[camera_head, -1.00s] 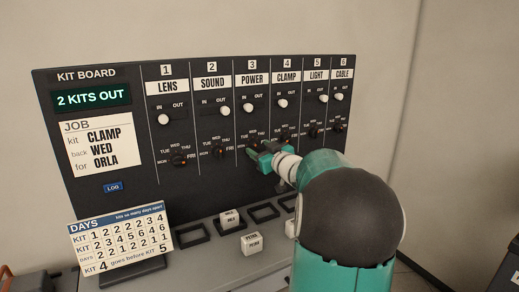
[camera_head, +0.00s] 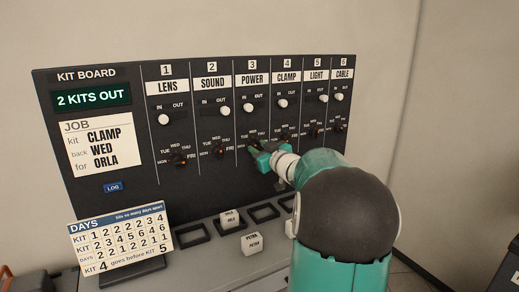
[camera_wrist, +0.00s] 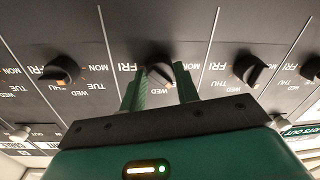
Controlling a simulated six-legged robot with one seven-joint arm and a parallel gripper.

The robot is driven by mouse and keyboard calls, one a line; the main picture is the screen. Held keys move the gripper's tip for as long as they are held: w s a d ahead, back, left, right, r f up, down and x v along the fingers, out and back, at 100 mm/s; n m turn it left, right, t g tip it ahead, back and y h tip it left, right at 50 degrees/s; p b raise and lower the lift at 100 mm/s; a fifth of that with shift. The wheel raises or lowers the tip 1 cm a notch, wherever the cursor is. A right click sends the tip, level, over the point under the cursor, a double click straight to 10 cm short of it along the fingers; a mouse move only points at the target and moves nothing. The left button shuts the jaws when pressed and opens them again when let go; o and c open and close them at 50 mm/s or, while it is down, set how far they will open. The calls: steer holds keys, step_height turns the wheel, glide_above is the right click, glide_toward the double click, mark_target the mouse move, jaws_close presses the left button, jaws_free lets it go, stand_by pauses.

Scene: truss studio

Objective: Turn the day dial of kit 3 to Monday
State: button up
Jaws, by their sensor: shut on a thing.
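The day dial of kit 3, a round black knob in the POWER column, shows in the wrist view (camera_wrist: 160,72). My gripper (camera_wrist: 160,88) is shut on this dial, one green finger on each side. In the head view my gripper (camera_head: 257,148) reaches the dial from below right and hides most of it. The wrist view is upside down; FRI reads left of the knob, MON right of it, and WED below. The fingers cover part of the scale, and I cannot tell the pointer's day.
The dark kit board (camera_head: 100,190) carries similar dials close on both sides, such as the SOUND dial (camera_head: 220,151) and CLAMP dial (camera_head: 285,137). IN/OUT sliders sit above. A days card (camera_head: 120,238) and white name blocks (camera_head: 251,244) stand below.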

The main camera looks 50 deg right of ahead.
steer(key=n, duration=0.5)
steer(key=shift+n+g, duration=0.3)
steer(key=shift+n, duration=1.3)
steer(key=o, duration=1)
steer(key=shift+s+r, duration=0.1)
steer(key=v, duration=1.3)
steer(key=shift+s+a, duration=0.2)
steer(key=shift+s, duration=0.1)
